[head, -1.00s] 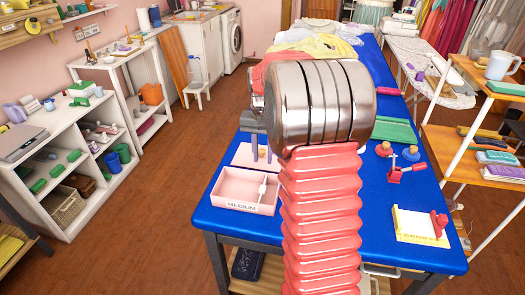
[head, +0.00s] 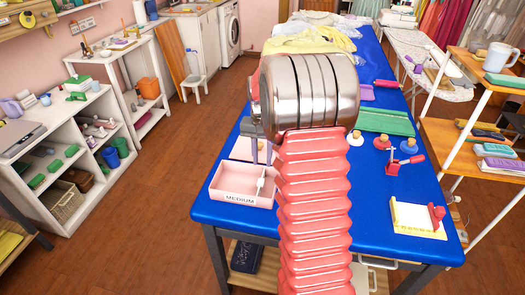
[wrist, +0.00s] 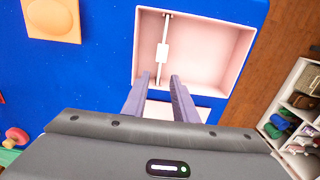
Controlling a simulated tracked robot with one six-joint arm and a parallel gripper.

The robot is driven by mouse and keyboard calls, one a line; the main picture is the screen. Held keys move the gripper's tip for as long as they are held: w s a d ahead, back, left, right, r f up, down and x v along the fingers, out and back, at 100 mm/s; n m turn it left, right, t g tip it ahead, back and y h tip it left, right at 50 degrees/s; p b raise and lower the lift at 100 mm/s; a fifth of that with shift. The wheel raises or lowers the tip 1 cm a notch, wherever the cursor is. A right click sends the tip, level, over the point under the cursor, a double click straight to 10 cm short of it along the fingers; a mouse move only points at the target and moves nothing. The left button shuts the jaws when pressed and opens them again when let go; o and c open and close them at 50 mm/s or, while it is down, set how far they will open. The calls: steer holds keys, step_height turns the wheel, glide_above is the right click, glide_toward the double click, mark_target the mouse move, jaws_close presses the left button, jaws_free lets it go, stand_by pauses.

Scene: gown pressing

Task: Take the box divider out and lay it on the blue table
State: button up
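The pink box (head: 228,196), labelled MEDIUM, stands open on the blue table (head: 340,215), left of my arm. The box divider (wrist: 162,52) is a thin white strip with a wider white block at its middle. It stands in the box across its width, nearer the left wall in the wrist view. It also shows inside the box in the head view (head: 261,187). My gripper (wrist: 158,88) is open and empty. Its two grey-purple fingers point toward the divider, apart from it. In the head view my gripper (head: 262,152) is just behind the box; my arm hides part of it.
A pink flat piece (head: 240,150) lies behind the box. A red clamp (head: 397,164), knobs, a green board (head: 385,121) and a cream frame (head: 415,217) occupy the table's right side. The table's front middle-right is bare.

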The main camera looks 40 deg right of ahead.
mark_target(261, 186)
step_height(261, 186, down, 9)
steer(key=shift+f, duration=0.1)
stand_by(0.4)
steer(key=shift+c, duration=0.2)
jaws_close()
stand_by(0.3)
